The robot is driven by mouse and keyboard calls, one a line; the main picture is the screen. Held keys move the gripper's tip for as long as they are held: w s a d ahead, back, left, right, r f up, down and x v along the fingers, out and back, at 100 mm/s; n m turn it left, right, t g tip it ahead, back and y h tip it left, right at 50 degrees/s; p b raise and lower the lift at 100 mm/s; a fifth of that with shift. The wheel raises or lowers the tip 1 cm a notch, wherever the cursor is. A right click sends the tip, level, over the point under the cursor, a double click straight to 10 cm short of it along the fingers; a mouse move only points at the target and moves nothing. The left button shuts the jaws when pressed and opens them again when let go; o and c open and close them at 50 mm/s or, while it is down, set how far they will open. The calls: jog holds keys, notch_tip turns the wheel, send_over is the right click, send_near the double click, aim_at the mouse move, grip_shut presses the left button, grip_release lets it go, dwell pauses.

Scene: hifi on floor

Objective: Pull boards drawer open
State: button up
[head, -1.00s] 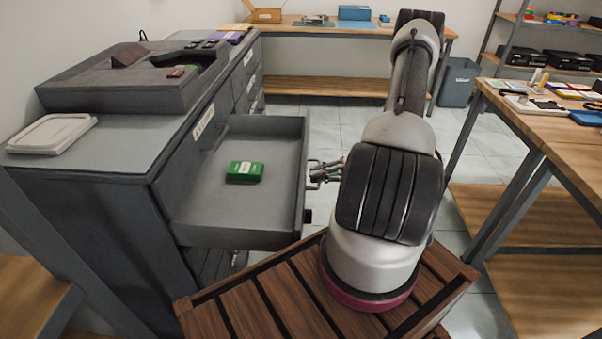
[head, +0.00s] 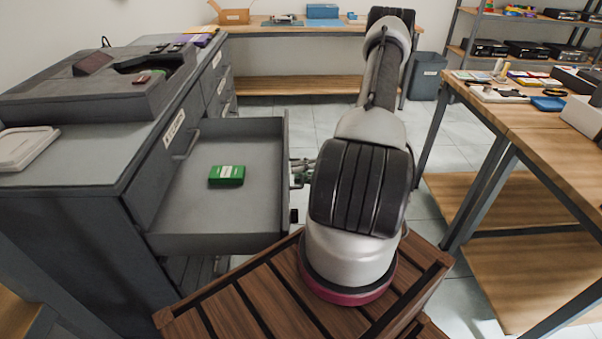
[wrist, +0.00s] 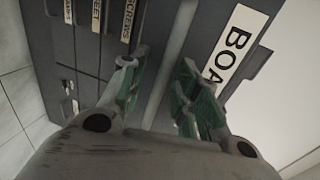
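The grey drawer (head: 215,215) stands pulled well out of the dark grey cabinet (head: 70,230) on the left in the head view. A green box (head: 227,175) lies inside it. In the wrist view a label starting "BOA" (wrist: 232,45) shows on a grey front. A pale bar, seemingly the drawer's handle (wrist: 177,55), passes between the fingers of my gripper (wrist: 162,85). The fingers are spread, with a visible gap around the bar. In the head view my gripper (head: 302,172) is at the outer side of the drawer front, partly hidden by my arm.
A wooden bench (head: 540,130) with small items stands on the right. Another bench (head: 280,29) runs along the back, with a grey bin (head: 428,77) beside it. Tiled floor (head: 320,115) lies open between them. A grey device (head: 110,85) sits on the cabinet.

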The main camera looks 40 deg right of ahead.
jog(key=v, duration=1.2)
dwell(0.3)
